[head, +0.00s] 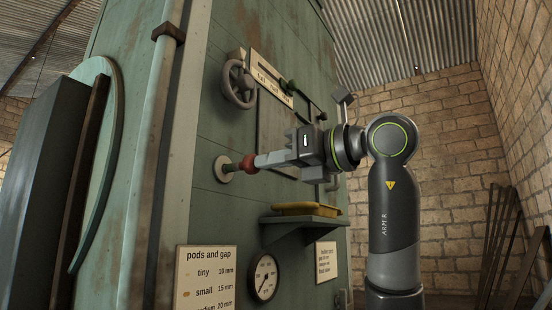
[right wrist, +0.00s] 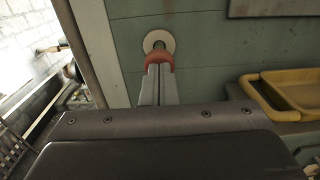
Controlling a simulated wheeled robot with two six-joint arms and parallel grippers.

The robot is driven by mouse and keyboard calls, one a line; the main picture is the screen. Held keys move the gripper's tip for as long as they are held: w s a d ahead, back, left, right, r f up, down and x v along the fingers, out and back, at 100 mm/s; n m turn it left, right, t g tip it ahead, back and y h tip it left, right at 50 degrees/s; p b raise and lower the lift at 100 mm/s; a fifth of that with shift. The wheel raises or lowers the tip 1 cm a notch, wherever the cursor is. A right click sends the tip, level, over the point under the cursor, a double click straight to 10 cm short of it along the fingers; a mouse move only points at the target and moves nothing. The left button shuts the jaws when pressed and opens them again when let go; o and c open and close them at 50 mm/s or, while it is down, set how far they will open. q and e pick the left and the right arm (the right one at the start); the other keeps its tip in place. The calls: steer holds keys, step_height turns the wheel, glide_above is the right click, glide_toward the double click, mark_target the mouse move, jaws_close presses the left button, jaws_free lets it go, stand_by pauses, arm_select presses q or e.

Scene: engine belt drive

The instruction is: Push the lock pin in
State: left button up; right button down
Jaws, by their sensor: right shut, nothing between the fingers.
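The lock pin shows as a red knob (head: 248,164) in front of a pale round plate (head: 224,169) on the green machine panel. In the right wrist view the red knob (right wrist: 160,58) is at top centre, below the cream plate (right wrist: 158,40). My right gripper (head: 260,161) is shut and empty, its fingertips pointing at the knob's outer end. The tips (right wrist: 157,72) look to be against the knob or very close; I cannot tell which. They partly hide the knob. My left gripper is not in view.
A grey handwheel (head: 238,84) and a slotted label plate (head: 271,78) are above. A yellow tray (head: 305,208) sits on a shelf (head: 304,220) below right. A gauge (head: 264,277) and a sign (head: 206,276) are lower. Open space lies right of my arm.

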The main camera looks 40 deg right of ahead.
steer(key=p+x, duration=0.2)
steer(key=x, duration=0.1)
steer(key=shift+w+a+r, duration=0.15)
steer(key=shift+w, duration=0.15)
steer(key=shift+s, duration=0.1)
steer(key=shift+d, duration=0.2)
